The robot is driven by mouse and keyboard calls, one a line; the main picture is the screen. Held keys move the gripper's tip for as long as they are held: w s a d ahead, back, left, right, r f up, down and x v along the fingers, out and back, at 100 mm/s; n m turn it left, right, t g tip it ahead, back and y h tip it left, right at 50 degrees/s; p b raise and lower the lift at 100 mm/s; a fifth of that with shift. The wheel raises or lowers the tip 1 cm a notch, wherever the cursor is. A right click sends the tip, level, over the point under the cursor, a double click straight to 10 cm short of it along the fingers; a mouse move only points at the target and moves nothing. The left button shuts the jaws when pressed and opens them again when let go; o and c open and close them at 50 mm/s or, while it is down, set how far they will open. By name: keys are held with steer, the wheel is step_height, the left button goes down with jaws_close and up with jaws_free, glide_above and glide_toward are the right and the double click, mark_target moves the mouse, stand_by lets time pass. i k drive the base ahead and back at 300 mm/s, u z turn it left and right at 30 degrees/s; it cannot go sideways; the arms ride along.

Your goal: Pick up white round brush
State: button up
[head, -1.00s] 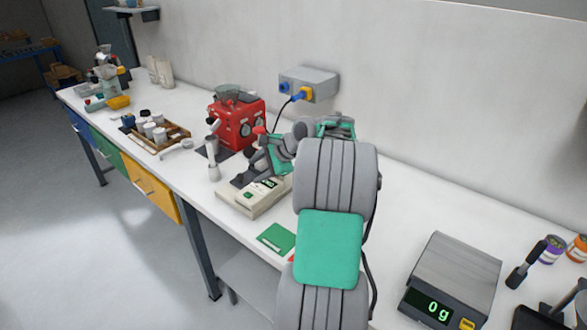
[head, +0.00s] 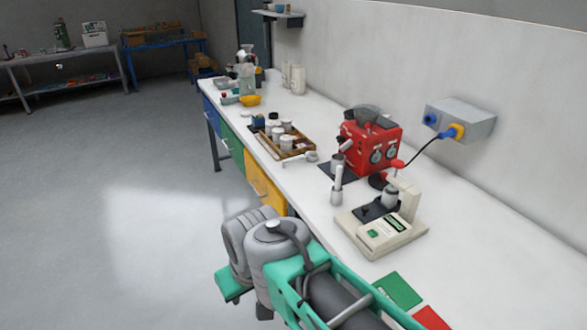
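I cannot clearly make out a white round brush. A slim, pale upright object (head: 337,188) stands on the bench left of the beige device; it is too small to tell whether it is the brush. A white piece with a handle (head: 298,160) lies near the wooden tray, and it is also unclear. My grey and green arm crosses the bottom middle of the view, over the bench's front edge. The fingertips of my gripper do not show.
A wooden tray (head: 296,151) holds white-topped jars. Green (head: 398,290) and red cards lie at the front. The floor left of the bench is clear.

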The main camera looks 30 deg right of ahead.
mark_target(338, 182)
steer(key=z, duration=0.15)
steer(key=i, duration=2.15)
steer(key=z, duration=0.45)
